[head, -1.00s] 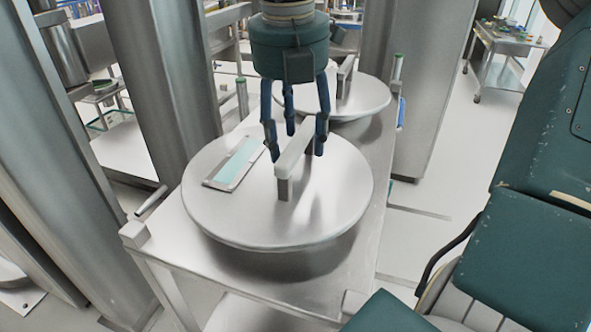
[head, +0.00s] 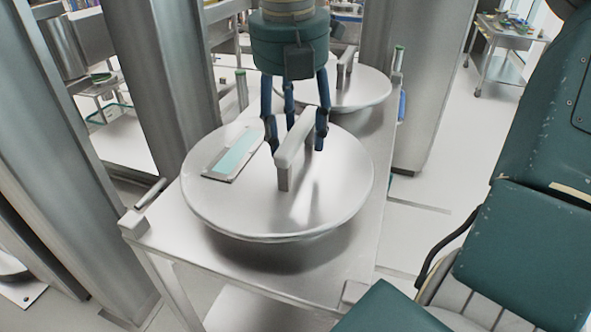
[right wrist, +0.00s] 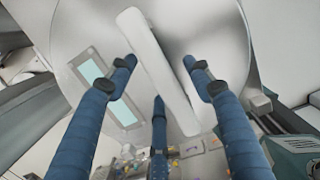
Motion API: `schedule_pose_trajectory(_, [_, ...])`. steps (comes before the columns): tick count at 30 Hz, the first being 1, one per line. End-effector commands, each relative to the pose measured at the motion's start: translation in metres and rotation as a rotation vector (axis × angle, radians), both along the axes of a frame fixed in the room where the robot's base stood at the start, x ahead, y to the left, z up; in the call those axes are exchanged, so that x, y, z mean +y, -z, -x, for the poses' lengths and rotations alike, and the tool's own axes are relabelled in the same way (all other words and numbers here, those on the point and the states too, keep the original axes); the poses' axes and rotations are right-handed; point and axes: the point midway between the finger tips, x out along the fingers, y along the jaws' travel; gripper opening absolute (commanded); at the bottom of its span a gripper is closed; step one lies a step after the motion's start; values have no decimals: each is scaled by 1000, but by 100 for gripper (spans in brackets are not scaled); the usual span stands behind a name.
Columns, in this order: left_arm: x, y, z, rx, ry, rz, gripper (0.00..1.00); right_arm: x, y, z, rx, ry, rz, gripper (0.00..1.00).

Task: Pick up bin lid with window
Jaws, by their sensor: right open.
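The round steel bin lid with a window (head: 330,205) lies on a metal cart in the head view. Its pale blue rectangular window (head: 237,153) is left of its raised bar handle (head: 296,142). My right gripper (head: 296,146) is open, its fingers pointing down around the handle. In the right wrist view the handle (right wrist: 155,65) runs between the spread fingers of the gripper (right wrist: 158,80), and the window (right wrist: 100,85) shows at left. Whether any finger touches the handle or lid, I cannot tell. My left gripper is not in view.
A second round lid with a handle (head: 350,92) sits farther back on the same cart (head: 225,255). Steel columns (head: 165,75) stand at left and behind. Open floor lies right of the cart, with another table (head: 508,40) far back right.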

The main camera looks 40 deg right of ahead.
Motion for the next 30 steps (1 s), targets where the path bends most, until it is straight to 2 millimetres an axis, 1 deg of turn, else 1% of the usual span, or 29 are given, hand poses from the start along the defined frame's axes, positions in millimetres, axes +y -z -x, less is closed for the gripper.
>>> schedule_pose_trajectory(9, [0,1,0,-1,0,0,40,0,0,0,0,0,0,51])
schedule_pose_trajectory(10, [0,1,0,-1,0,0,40,0,0,0,0,0,0,49])
schedule_pose_trajectory(12, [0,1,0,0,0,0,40,0,0,0,0,0,0,35])
schedule_pose_trajectory(14, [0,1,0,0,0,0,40,0,1,0,0,0,-1,23])
schedule_pose_trajectory(15, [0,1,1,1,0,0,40,0,1,0,0,0,-1,15])
schedule_pose_trajectory(17, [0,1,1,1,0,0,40,0,1,0,0,0,-1,3])
schedule_pose_trajectory(18, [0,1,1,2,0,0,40,0,1,0,0,0,-1,0])
schedule_pose_trajectory(30, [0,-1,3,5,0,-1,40,0,-3,-1,-6,-1,-1,0])
